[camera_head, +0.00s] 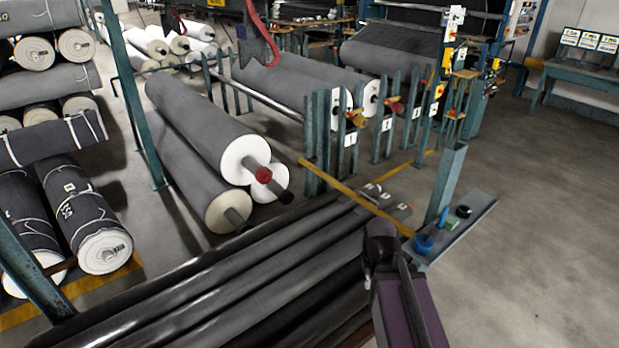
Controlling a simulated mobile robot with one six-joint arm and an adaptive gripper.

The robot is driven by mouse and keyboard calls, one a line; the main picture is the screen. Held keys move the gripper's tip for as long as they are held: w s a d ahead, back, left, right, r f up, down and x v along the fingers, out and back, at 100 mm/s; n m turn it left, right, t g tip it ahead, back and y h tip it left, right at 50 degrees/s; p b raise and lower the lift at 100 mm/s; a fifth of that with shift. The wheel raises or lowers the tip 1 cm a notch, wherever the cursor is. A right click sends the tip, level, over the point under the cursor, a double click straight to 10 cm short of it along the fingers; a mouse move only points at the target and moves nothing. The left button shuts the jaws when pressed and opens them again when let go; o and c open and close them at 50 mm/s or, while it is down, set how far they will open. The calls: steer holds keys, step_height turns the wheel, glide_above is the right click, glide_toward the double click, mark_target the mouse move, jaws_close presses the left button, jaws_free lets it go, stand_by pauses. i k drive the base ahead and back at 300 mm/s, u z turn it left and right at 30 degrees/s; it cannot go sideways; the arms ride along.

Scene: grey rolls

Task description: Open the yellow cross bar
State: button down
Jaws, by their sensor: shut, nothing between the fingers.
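The yellow cross bar (352,192) is a thin bar running from the teal posts at upper left down to the right, ending near a teal upright post (446,186). It crosses in front of the ends of several long dark rolls and looks closed across them. My gripper (380,230), dark and purplish at the end of my arm, is just below and left of the bar's near right end. It is shut with nothing in it. I cannot tell whether it touches the bar. The bar's end fixing is partly hidden by my gripper and the post.
A teal ledge (470,222) with a blue cup (425,244) and a small black item stands right of the bar. Dark rolls (220,270) fill the lower middle. Grey rolls (200,135) lie behind on the left. The floor at right (545,250) is clear.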

mark_target(408, 233)
steer(key=u, duration=0.2)
steer(key=k, duration=0.35)
steer(key=z, duration=1.55)
steer(key=i, duration=2.75)
steer(key=z, duration=0.05)
